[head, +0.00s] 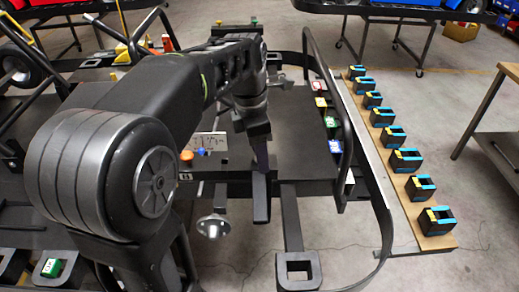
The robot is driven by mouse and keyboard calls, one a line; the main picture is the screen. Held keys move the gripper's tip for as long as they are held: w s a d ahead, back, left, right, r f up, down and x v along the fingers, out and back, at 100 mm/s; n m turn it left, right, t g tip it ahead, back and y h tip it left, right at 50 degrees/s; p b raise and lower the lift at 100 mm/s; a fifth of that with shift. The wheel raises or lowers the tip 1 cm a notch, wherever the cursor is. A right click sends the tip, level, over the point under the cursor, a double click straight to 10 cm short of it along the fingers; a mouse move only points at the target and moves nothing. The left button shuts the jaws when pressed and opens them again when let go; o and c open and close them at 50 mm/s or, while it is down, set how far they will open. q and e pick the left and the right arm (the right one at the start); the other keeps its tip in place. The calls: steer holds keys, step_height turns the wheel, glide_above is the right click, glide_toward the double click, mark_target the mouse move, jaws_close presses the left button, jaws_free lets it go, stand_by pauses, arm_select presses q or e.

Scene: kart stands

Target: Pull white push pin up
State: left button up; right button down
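My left arm comes in from the left and fills much of the head view. Its gripper (261,170) points down over the front part of the dark kart stand (295,165). The fingers are dark against the dark frame, so I cannot tell whether they are open or shut. I cannot make out a white push pin; the arm and gripper hide part of the stand. My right gripper is not in view.
A curved black bar (345,130) rises on the stand's right side. Small coloured blocks, one white (321,102), lie inside it. A wooden board (436,240) carries several black holders at right. A round metal disc (213,226) sticks out in front. Floor at right is partly clear.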

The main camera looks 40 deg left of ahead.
arm_select(q)
jaws_close()
stand_by(0.3)
steer(key=shift+r+p, duration=0.35)
steer(key=shift+r, duration=0.2)
steer(key=shift+o, duration=0.4)
jaws_free()
